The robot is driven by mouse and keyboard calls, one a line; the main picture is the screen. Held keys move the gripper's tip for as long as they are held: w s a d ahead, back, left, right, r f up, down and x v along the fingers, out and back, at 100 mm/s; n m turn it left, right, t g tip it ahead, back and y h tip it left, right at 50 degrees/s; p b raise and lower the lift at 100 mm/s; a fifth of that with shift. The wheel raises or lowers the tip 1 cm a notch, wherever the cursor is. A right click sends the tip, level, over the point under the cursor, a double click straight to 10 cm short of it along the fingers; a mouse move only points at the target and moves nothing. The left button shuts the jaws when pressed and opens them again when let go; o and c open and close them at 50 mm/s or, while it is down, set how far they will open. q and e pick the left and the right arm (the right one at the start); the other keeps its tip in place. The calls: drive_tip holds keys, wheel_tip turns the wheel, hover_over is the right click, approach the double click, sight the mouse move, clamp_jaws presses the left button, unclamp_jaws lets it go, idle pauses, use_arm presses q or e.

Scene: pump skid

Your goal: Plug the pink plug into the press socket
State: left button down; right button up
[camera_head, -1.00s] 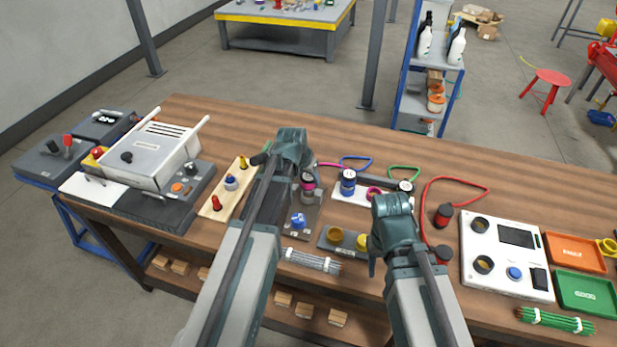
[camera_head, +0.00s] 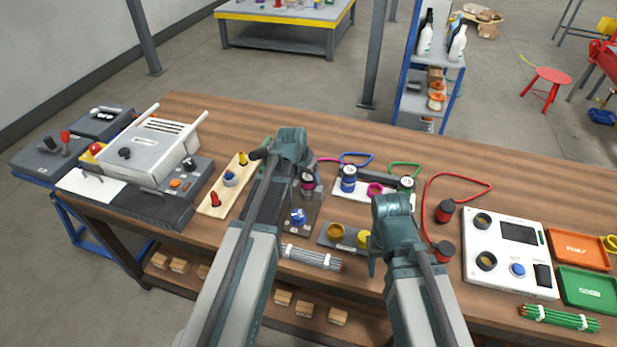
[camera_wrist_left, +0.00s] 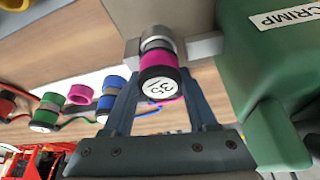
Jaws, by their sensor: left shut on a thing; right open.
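The pink plug (camera_wrist_left: 158,85), with a black cap marked 35 and a pink band, sits between the fingertips of my left gripper (camera_wrist_left: 167,48), which is shut on it. In the head view the pink plug (camera_head: 307,181) shows just right of my left gripper (camera_head: 297,172). A green press body marked CRIMP (camera_wrist_left: 262,70) stands close beside the gripper in the wrist view. A grey metal cylinder at the plug's far end shows there, but I cannot tell whether the plug is seated in a socket. My right gripper (camera_head: 374,264) is open, its tips partly hidden.
A white rack (camera_head: 345,194) holds the blue plug (camera_head: 348,178), the green plug (camera_head: 406,184) and an empty pink ring (camera_head: 375,189). Red plugs with a looped cable, a white panel (camera_head: 508,252) and trays lie to the right. The table's back right is clear.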

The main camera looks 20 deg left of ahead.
use_arm(q)
drive_tip(key=shift+c, duration=0.6)
unclamp_jaws()
drive_tip(key=p+v, duration=1.3)
drive_tip(key=v, duration=0.1)
use_arm(e)
wheel_tip(320, 180, up, 13)
use_arm(q)
drive_tip(key=shift+f, duration=0.15)
use_arm(e)
drive_tip(key=shift+f, duration=0.15)
use_arm(q)
drive_tip(key=s+d+f+g+y, duration=0.1)
drive_tip(key=s+d+g, duration=0.1)
drive_tip(key=s+d, duration=0.5)
drive_tip(key=s+d+f+m+g+y, duration=0.1)
drive_tip(key=s+d+g, duration=0.1)
drive_tip(key=s+d, duration=0.5)
drive_tip(key=s, duration=0.5)
drive_tip(key=shift+d+g+b, duration=0.25)
drive_tip(key=shift+g+b, duration=0.05)
drive_tip(key=shift+b, duration=0.05)
use_arm(e)
drive_tip(key=shift+f, duration=0.3)
